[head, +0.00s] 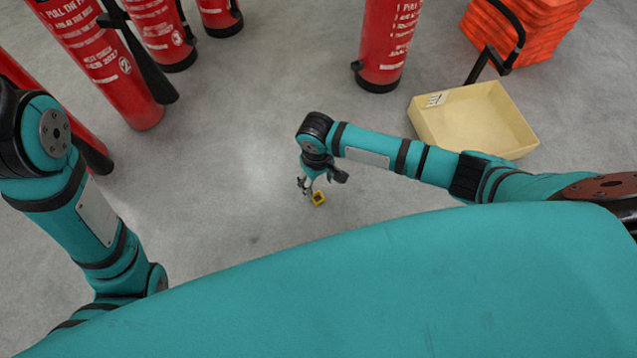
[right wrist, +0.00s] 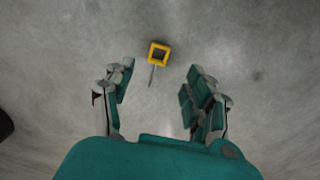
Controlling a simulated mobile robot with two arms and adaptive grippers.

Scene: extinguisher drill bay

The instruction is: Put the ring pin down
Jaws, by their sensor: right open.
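The ring pin (head: 319,198) shows as a small yellow square ring beside my right gripper (head: 308,188) in the head view. In the right wrist view the ring pin (right wrist: 158,54) has a yellow square ring and a thin grey pin pointing down the picture. It appears to lie on the grey floor. My right gripper (right wrist: 160,90) is open, its fingers spread wide and empty. The ring lies beyond the fingertips and apart from them. My left arm comes in at the left of the head view, but its gripper is out of view.
Several red extinguishers stand at the upper left, and another extinguisher (head: 387,40) stands at the top middle. A cream tray (head: 440,130) sits on the floor at the right, with an orange stack (head: 525,30) behind it. The floor around the ring pin is clear.

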